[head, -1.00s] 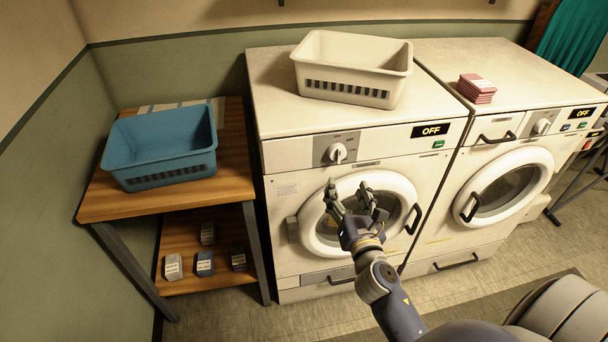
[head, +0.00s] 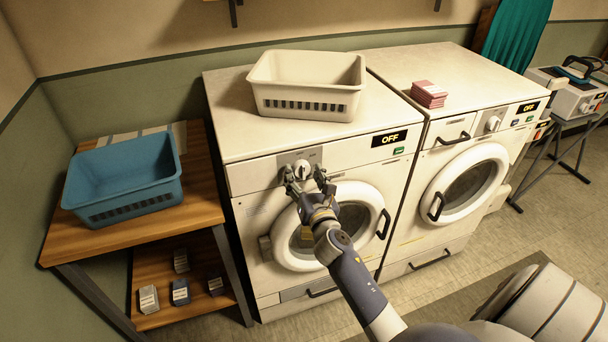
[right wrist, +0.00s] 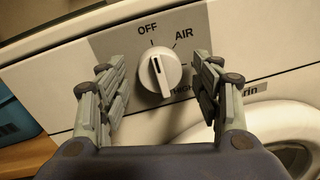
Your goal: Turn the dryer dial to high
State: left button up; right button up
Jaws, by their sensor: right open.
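The white dial (head: 301,168) is on the front panel of the left white machine (head: 240,179). In the right wrist view the dial (right wrist: 160,72) has its dark pointer line up toward OFF. AIR is printed to the right of OFF, and HIGH shows lower right, partly covered by a finger. My right gripper (head: 306,179) is open, just in front of the dial. Its two fingers stand on either side of the dial, apart from it. The machine's display (head: 389,138) reads OFF. My left gripper is not in view.
A cream basket (head: 306,105) sits on the left machine. A second white machine (head: 415,218) with pink cloths (head: 429,94) on top stands to the right. A blue basket (head: 127,209) is on a wooden shelf unit (head: 200,207) at the left, with several small boxes below.

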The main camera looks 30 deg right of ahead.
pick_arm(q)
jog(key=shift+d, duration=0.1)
pick_arm(e)
jog(key=shift+w, duration=0.1)
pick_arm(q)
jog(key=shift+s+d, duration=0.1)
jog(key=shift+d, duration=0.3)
pick_arm(e)
jog(key=c, duration=1.1)
